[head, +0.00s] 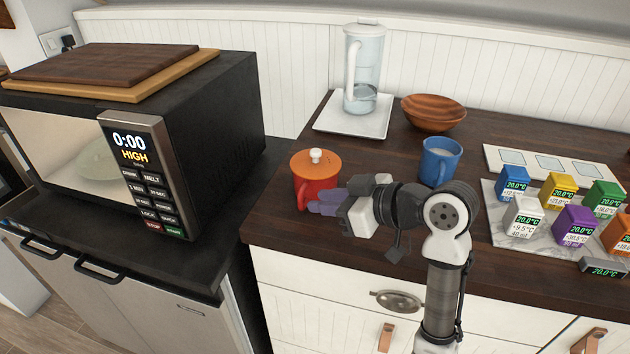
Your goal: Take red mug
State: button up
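The red mug (305,185) stands upright on the dark wooden counter, near its left front corner. An orange lid (315,165) with a white knob covers its top, and its handle (302,196) faces the front. My gripper (318,203) reaches in from the right, with its purple fingertips right at the mug's lower right side. I cannot tell whether the fingers touch the mug or its handle, or how far apart they are.
A blue mug (440,161) stands behind my arm. A glass pitcher (364,75) on a white tray (335,122) and a wooden bowl (433,112) are farther back. Several small coloured boxes (575,228) are at right. A microwave (215,120) stands left, beyond a gap.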

aim_at(312, 184)
jog(key=shift+p+x, duration=0.35)
jog(key=shift+x, duration=1.55)
jog(key=shift+s+f, duration=0.1)
grip_shut()
